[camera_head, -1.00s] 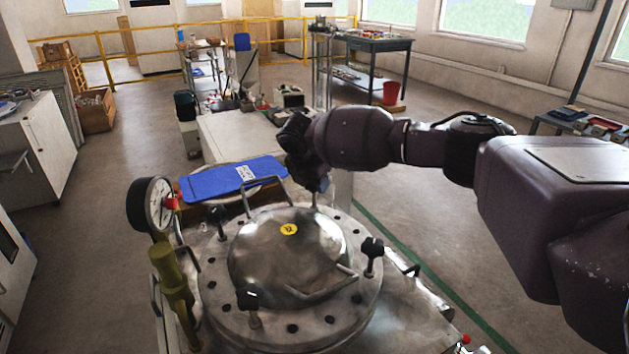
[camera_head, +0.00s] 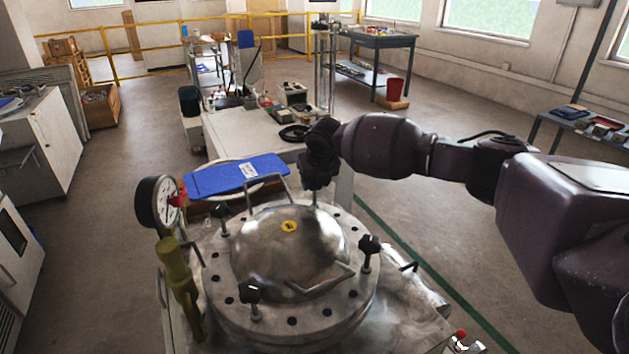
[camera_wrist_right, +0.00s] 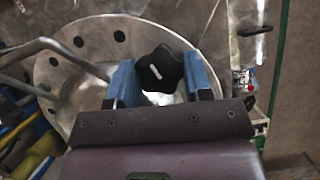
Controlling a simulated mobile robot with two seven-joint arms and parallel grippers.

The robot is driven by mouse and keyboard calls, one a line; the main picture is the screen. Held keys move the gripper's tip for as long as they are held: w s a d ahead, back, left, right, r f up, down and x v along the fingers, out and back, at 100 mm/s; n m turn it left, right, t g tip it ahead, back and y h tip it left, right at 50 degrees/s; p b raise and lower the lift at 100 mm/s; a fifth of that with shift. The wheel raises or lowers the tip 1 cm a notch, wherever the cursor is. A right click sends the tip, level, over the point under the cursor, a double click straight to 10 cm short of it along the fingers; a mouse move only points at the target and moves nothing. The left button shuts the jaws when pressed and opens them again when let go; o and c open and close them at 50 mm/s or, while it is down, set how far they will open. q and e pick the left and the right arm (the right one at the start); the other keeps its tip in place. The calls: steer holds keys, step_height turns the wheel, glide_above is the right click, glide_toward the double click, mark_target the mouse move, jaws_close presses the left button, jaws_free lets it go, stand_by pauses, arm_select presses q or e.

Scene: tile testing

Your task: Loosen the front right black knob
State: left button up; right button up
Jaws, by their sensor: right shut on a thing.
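The round metal lid (camera_head: 290,252) carries several black star-shaped knobs on upright bolts. One knob (camera_head: 369,246) stands free at the right of the lid, one (camera_head: 250,290) at the near left and one (camera_head: 222,211) at the far left. My right gripper (camera_head: 316,182) is over the far right bolt and hides its knob in the head view. In the right wrist view, the blue fingers of my gripper (camera_wrist_right: 160,76) are shut on this black knob (camera_wrist_right: 160,68). My left gripper is out of view.
A pressure gauge (camera_head: 158,203) and an olive-yellow valve (camera_head: 176,268) stand left of the lid. Bent metal handles rise from the lid. A blue clipboard (camera_head: 236,176) lies behind it.

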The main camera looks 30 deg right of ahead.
steer(key=n, duration=0.1)
steer(key=n+y+b, duration=0.1)
steer(key=shift+d+f+n, duration=0.1)
steer(key=shift+f+n, duration=0.25)
steer(key=shift+n, duration=0.05)
steer(key=shift+n+y+b, duration=0.4)
steer(key=shift+n+b, duration=0.4)
steer(key=shift+n, duration=0.2)
steer(key=shift+r+n+b, duration=0.15)
steer(key=shift+n+b, duration=0.25)
steer(key=shift+n, duration=0.1)
steer(key=shift+r+y, duration=0.2)
steer(key=shift+y, duration=0.1)
steer(key=o, duration=0.9)
